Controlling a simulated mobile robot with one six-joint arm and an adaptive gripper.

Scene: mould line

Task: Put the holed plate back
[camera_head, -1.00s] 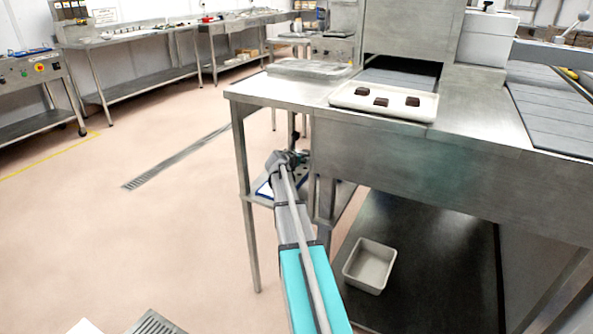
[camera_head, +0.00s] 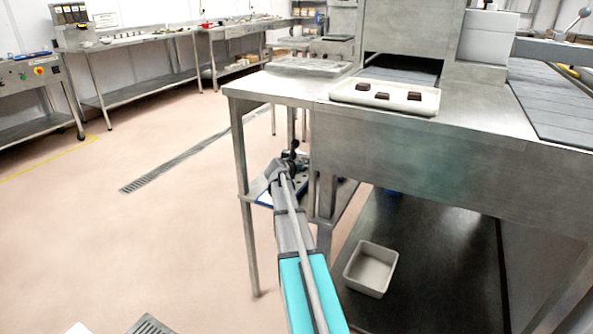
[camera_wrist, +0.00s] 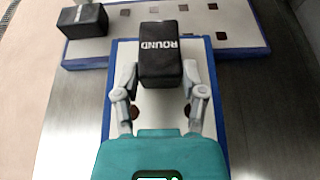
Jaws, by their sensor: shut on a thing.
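In the wrist view a black block (camera_wrist: 160,65) marked ROUND sits between my gripper's fingers (camera_wrist: 160,80), which are shut on it. Under it is a white holed plate (camera_wrist: 152,122) with a blue edge and brown-looking round holes; the block appears to be its grip. My wrist hides the plate's near end. Beyond it lies a second blue-edged white plate (camera_wrist: 120,38) with small square holes and a black block (camera_wrist: 82,21) at its left. The two plates look close together; whether they touch is unclear. In the head view my gripper is mostly hidden behind my wrist.
Steel shelf surface (camera_wrist: 270,115) is bare right of the plate. A steel table (camera_head: 240,88) stands over the shelf, with its leg (camera_head: 246,200) left of my arm. A tray (camera_head: 350,94) with 3 dark pieces is on top. A white tub (camera_head: 370,268) sits low at right.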

